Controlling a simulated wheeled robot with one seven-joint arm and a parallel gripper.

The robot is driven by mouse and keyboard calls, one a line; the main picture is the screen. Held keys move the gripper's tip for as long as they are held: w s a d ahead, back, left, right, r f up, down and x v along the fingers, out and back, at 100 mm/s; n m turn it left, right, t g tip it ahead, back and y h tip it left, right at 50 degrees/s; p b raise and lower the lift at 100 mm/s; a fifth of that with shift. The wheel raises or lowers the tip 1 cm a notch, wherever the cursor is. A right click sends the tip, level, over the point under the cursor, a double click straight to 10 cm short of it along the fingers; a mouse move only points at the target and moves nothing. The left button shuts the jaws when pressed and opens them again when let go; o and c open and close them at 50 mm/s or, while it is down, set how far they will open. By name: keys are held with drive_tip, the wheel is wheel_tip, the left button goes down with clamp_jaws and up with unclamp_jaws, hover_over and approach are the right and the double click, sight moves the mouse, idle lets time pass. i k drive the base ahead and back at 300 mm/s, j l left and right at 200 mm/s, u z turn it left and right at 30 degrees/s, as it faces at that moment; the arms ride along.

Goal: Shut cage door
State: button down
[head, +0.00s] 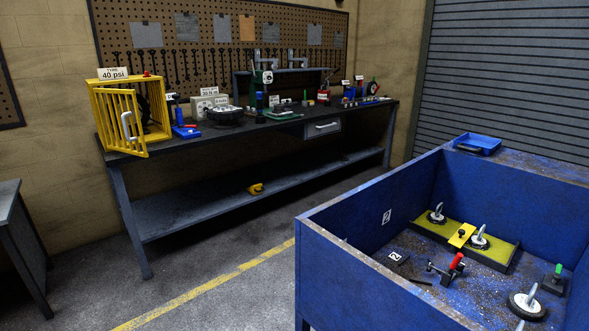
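A yellow barred cage (158,107) stands at the left end of the long dark workbench. Its yellow barred door (118,118) stands open, swung out toward the front left and reaching past the bench's front edge. A pale handle (127,125) is on the door. A dark round thing shows inside the cage, partly hidden by the door's bars. A white sign reading "40 psi" (113,73) is on top of the cage. My gripper is not in this view.
The workbench (260,143) carries several tools and a drawer (322,127). A yellow thing (256,189) lies on its lower shelf. A blue walled bin (375,215) with wheeled parts fills the lower right. A grey table (18,230) stands far left. Floor (215,262) between is clear.

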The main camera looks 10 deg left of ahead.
sight(108, 91)
drive_tip(key=i+j+u, duration=0.1)
drive_tip(key=i+u, duration=0.55)
drive_tip(key=u, duration=0.15)
drive_tip(key=i+u, duration=0.4)
drive_tip(key=i+l+u, duration=0.15)
drive_tip(key=i+u, duration=0.3)
drive_tip(key=i, duration=1.25)
drive_tip(key=i+j, duration=0.1)
drive_tip(key=i, duration=1.2)
